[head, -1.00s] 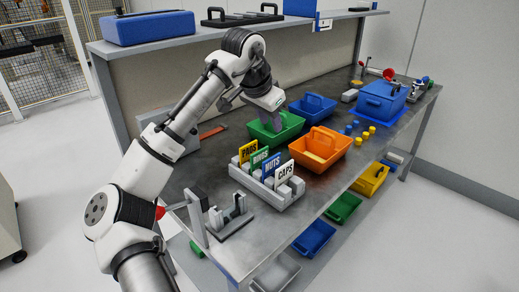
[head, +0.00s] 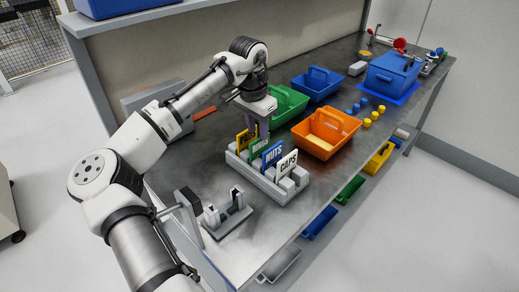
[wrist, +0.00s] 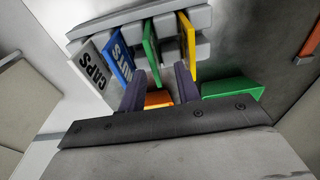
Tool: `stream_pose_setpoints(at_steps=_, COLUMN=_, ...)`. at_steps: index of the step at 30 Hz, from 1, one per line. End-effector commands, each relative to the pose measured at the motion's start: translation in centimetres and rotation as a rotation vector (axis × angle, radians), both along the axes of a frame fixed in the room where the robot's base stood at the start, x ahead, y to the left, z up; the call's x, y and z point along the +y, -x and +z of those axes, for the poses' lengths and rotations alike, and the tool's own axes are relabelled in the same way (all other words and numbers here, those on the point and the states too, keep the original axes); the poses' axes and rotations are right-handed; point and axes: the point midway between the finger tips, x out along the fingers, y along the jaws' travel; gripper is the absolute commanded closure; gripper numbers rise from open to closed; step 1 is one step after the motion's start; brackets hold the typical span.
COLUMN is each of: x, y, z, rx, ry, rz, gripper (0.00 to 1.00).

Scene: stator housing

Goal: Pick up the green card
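The green card (head: 259,147) stands upright in the grey card rack (head: 271,190), between the yellow PADS card (head: 244,139) and the blue NUTS card (head: 273,154). The white CAPS card (head: 287,164) is at the rack's right end. In the wrist view the green card (wrist: 150,48) rises just beyond my fingertips, nearer the left finger. My gripper (wrist: 160,72) is open, with nothing between its fingers that looks held. In the head view my gripper (head: 263,129) hangs just behind the cards, and its fingertips are partly hidden.
A green bin (head: 292,106) stands close behind my gripper. An orange bin (head: 325,137) is to the right of the rack and a blue bin (head: 316,83) farther back. A grey fixture (head: 227,216) sits in front of the rack. Yellow and blue caps lie beyond the orange bin.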

Motion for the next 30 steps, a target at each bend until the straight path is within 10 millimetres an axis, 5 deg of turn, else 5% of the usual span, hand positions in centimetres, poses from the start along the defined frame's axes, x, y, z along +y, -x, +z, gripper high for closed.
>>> stream_pose_setpoints(at_steps=15, x=-0.7, y=0.4, z=-5.3, rx=0.0, ry=0.0, rz=0.001, gripper=0.67)
stream_pose_setpoints(at_steps=22, x=-0.7, y=0.4, z=-5.6, rx=-0.001, ry=0.0, rz=0.001, gripper=0.67)
stream_pose_setpoints(at_steps=30, x=-0.7, y=0.4, z=-5.6, rx=-0.001, ry=0.0, rz=0.001, gripper=1.0)
